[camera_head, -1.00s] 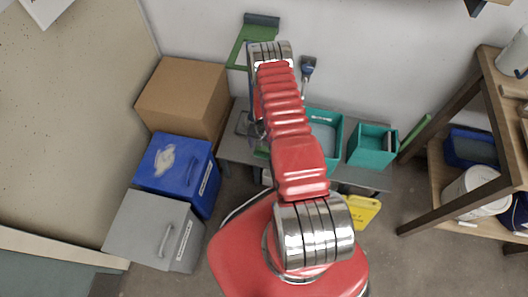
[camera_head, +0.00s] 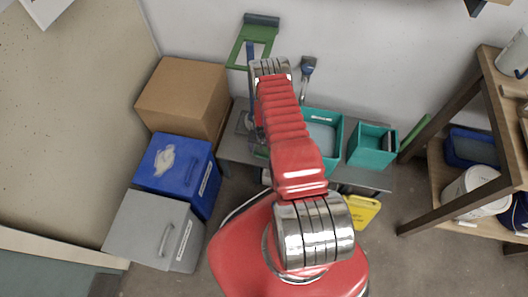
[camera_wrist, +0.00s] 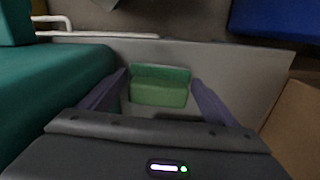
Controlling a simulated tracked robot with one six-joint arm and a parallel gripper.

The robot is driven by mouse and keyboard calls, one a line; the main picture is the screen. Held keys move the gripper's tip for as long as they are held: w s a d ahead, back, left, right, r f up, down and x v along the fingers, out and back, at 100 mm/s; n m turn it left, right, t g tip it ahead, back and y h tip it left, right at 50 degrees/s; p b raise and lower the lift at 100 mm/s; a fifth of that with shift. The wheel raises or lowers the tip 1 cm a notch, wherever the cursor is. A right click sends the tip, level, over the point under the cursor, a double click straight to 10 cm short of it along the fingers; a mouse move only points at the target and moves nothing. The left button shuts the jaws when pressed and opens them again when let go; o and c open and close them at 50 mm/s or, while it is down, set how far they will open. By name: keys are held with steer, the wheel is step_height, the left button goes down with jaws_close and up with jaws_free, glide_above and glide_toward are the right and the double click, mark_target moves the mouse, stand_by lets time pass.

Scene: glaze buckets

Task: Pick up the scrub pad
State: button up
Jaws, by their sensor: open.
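The scrub pad (camera_wrist: 158,92) is a small green block with a darker green upper part, seen in the wrist view on a grey surface. My gripper (camera_wrist: 160,93) is open, with one dark purple finger on each side of the pad. The fingers look apart from the pad, with a gap on both sides. In the head view my red arm hides the pad and most of the gripper.
A teal bin (camera_head: 324,133) stands close beside the gripper on the grey bench (camera_head: 233,150), with a smaller teal bin (camera_head: 372,146) farther right. A cardboard box (camera_head: 184,98), blue box (camera_head: 177,172) and grey box (camera_head: 153,229) stand at the left.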

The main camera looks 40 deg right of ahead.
steer(key=c, duration=0.7)
steer(key=shift+r, duration=0.15)
step_height(320, 180, up, 28)
steer(key=shift+f, duration=0.1)
stand_by(0.8)
stand_by(0.3)
